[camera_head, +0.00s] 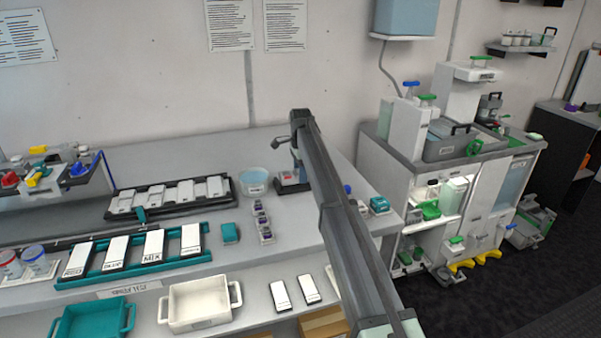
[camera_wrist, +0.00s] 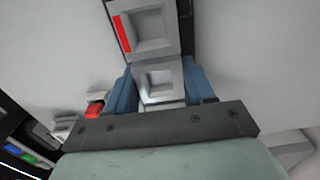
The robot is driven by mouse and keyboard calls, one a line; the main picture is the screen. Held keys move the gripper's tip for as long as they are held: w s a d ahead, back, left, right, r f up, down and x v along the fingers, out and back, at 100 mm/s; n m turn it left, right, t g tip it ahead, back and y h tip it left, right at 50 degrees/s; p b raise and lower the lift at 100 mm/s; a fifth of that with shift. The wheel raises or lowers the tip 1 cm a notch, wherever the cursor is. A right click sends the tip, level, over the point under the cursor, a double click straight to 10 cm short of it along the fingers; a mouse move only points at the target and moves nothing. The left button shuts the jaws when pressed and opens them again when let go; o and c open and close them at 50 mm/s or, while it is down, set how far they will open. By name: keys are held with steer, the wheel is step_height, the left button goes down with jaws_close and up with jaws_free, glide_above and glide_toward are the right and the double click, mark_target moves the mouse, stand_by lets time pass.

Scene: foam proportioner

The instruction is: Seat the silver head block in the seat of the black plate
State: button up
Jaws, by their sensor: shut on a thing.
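In the wrist view my gripper (camera_wrist: 161,82) has its two blue fingers on either side of a silver block (camera_wrist: 178,72) with a square recess, the head block by its look. The fingers are shut on it. Just beyond it is a grey piece (camera_wrist: 151,24) with a larger square recess and a red strip, between black edges of the black plate (camera_wrist: 185,14). I cannot tell whether block and grey piece touch. In the head view the black plate (camera_head: 284,189) lies on the bench by the wall, partly behind my arm; my fingertips cannot be made out there.
A light blue bowl (camera_head: 254,182) stands left of the plate. Several small dark-and-white items (camera_head: 262,222) line up in front. A black tray (camera_head: 170,195) and a teal tray (camera_head: 135,252) hold white blocks further left. A teal box (camera_head: 379,205) sits near the bench's right edge.

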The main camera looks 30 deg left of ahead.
steer(key=shift+f, duration=0.2)
steer(key=shift+f, duration=0.35)
stand_by(0.4)
steer(key=o, duration=1.7)
steer(key=shift+r, duration=0.15)
steer(key=shift+r, duration=3.9)
